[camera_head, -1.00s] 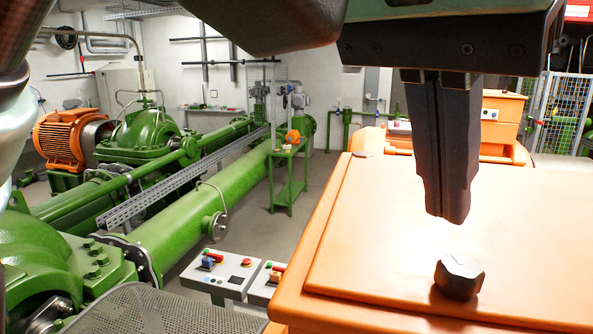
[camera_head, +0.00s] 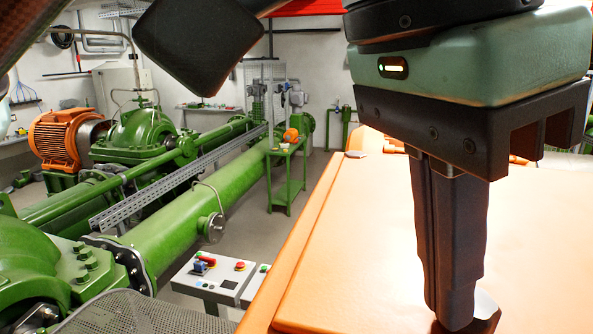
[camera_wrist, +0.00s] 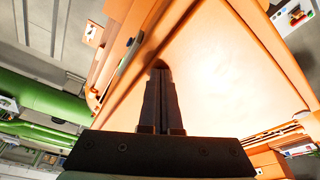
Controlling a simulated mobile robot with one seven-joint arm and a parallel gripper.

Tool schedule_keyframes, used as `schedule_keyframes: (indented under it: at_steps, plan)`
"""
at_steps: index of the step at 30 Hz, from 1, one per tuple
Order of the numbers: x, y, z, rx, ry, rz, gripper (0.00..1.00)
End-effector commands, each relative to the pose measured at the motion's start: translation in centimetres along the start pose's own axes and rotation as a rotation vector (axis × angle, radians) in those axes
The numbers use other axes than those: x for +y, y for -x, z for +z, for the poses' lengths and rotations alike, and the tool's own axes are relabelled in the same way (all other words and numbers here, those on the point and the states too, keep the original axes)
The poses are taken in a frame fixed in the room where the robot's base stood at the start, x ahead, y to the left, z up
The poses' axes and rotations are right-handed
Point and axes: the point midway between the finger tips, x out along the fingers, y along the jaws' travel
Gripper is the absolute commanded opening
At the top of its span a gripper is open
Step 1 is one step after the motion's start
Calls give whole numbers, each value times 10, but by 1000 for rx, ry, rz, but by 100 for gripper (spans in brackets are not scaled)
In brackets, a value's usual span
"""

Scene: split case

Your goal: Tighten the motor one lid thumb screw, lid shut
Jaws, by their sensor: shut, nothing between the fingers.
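The motor's orange lid (camera_head: 365,230) lies flat, closed on its orange box. In the wrist view my gripper (camera_wrist: 160,68) reaches over the lid (camera_wrist: 215,75), and I cannot make out the screw for certain there.
A grey control box (camera_head: 222,278) with coloured switches stands left of the orange box. Green pipes (camera_head: 165,245), a green pump and an orange motor (camera_head: 62,140) fill the left. A green stand (camera_head: 287,175) stands further back. The lid's upper surface is otherwise clear.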

Motion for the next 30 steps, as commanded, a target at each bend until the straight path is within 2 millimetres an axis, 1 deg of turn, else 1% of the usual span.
schedule_keyframes:
  at_steps: [1, 5, 30]
  plan:
    - [-2, -7, 1, -3, 2, 0, 0]
    - [-3, -12, 2, -9, 3, 1, 0]
    - [-4, -12, -4, -4, 2, -1, 0]
